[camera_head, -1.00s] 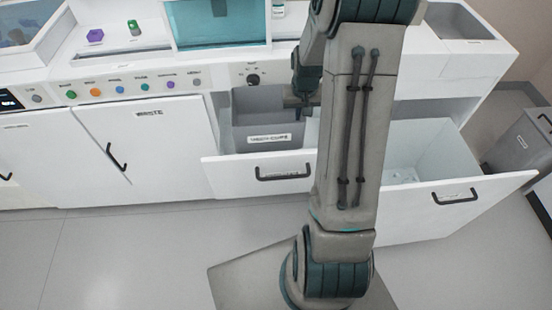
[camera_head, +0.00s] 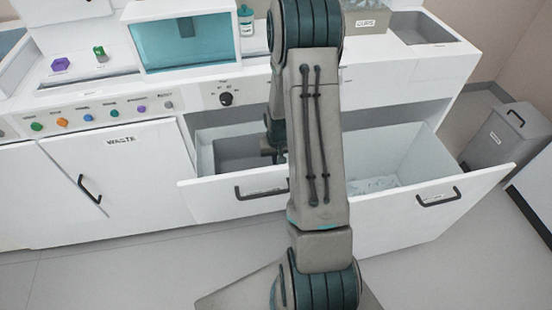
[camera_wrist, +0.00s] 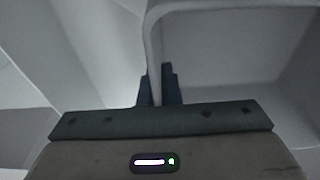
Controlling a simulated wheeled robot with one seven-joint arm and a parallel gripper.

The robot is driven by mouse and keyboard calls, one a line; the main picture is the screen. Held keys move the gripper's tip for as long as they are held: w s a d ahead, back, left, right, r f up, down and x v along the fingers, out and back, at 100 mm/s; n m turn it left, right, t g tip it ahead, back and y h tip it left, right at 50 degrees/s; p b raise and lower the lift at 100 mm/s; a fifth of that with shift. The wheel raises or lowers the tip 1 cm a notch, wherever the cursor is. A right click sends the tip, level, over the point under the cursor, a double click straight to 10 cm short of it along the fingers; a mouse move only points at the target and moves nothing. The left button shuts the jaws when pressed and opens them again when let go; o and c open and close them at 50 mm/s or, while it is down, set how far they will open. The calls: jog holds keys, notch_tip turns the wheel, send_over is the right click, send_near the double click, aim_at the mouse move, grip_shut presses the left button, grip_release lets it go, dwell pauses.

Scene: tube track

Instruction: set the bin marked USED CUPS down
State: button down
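The grey bin (camera_head: 238,150) sits low inside the open left drawer (camera_head: 222,199); its marking is hidden behind the drawer front. My gripper (camera_head: 274,153) is at the bin's right side, partly hidden by my arm. In the wrist view, the dark fingers (camera_wrist: 159,88) stand on both sides of the bin's wall (camera_wrist: 154,55), close against it. The bin's inside (camera_wrist: 235,50) looks empty there. I cannot see whether its base touches the drawer floor.
The open right drawer (camera_head: 425,210) holds clear items. A cupboard marked WASTE (camera_head: 120,175) is closed at the left. A lidded grey bin (camera_head: 505,140) stands at the far right. A box marked CUPS (camera_head: 366,22) is on the counter.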

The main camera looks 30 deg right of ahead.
jog(key=shift+f, duration=0.15)
jog(key=shift+f, duration=0.15)
jog(key=c, duration=1.6)
grip_release()
jog(key=shift+c, duration=0.2)
jog(key=r+p, duration=0.2)
jog(key=r, duration=0.2)
jog(key=s+r+p, duration=0.1)
jog(key=r+p, duration=0.2)
jog(key=r, duration=0.1)
jog(key=r+p, duration=0.3)
jog(key=r, duration=0.1)
jog(key=shift+s+a+r, duration=0.15)
jog(key=shift+s+a, duration=0.15)
jog(key=shift+s, duration=0.1)
jog(key=s+a+r+n, duration=0.1)
jog(key=s+a+r, duration=0.3)
jog(key=r, duration=0.3)
jog(key=s+a+r+n, duration=0.1)
jog(key=s+a+r, duration=0.4)
jog(key=s+r, duration=0.2)
jog(key=s+a+r+n+t, duration=0.1)
jog(key=s+a+r, duration=0.4)
jog(key=r, duration=0.4)
jog(key=shift+s+a+r, duration=0.2)
jog(key=shift+s+r, duration=0.05)
jog(key=shift+s, duration=0.3)
